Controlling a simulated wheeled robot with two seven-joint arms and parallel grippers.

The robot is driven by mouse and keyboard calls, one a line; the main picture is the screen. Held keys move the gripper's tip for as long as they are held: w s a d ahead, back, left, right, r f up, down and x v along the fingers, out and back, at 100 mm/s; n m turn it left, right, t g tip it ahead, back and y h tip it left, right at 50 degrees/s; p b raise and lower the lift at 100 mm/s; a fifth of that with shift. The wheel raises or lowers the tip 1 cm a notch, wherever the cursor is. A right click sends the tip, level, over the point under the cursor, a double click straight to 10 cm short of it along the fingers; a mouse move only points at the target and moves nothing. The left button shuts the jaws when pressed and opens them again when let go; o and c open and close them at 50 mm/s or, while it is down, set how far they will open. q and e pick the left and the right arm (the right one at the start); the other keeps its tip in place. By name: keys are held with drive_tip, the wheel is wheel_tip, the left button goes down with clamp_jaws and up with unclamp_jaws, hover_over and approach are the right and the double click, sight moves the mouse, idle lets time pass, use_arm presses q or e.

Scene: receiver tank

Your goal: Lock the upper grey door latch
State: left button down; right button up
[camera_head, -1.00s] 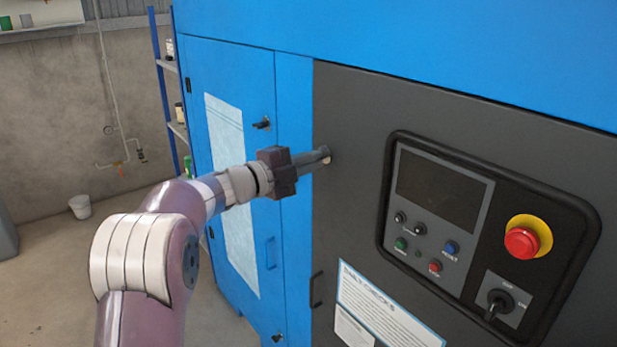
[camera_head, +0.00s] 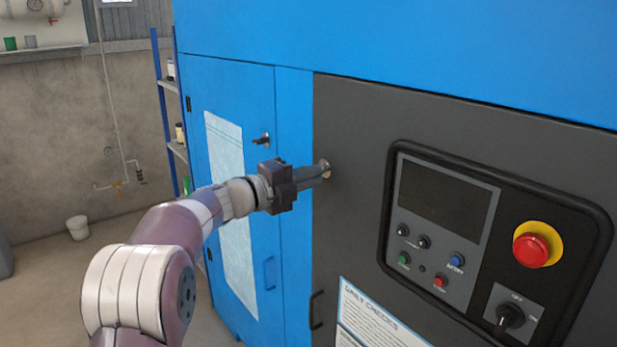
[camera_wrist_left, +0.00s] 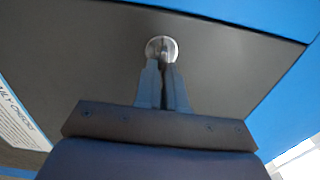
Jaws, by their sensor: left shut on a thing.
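The dark grey door (camera_head: 350,120) fills the middle of the head view. Its upper latch (camera_head: 325,167) is a small round metal piece near the door's left edge. My left gripper (camera_head: 320,172) is at this latch with its fingers shut on it. In the left wrist view the latch's round metal base (camera_wrist_left: 161,46) shows just beyond the fingertips (camera_wrist_left: 164,66). The fingers hide most of the latch's handle, so its exact angle is hard to tell. My right gripper is not in view.
A control panel (camera_head: 445,190) with a red emergency button (camera_head: 532,249) is on the door to the right. A blue door (camera_head: 255,90) with its own black latch (camera_head: 261,139) is to the left. A black door handle (camera_head: 316,309) sits below my left gripper.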

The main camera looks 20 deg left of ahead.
use_arm(q)
drive_tip(key=c, duration=1.3)
unclamp_jaws()
drive_tip(key=shift+d, duration=0.1)
drive_tip(key=shift+o, duration=0.4)
drive_tip(key=b+v, duration=0.1)
drive_tip(key=v, duration=1.1)
drive_tip(key=shift+s+a+b, duration=0.25)
drive_tip(key=shift+s+b, duration=0.05)
drive_tip(key=shift+b, duration=0.1)
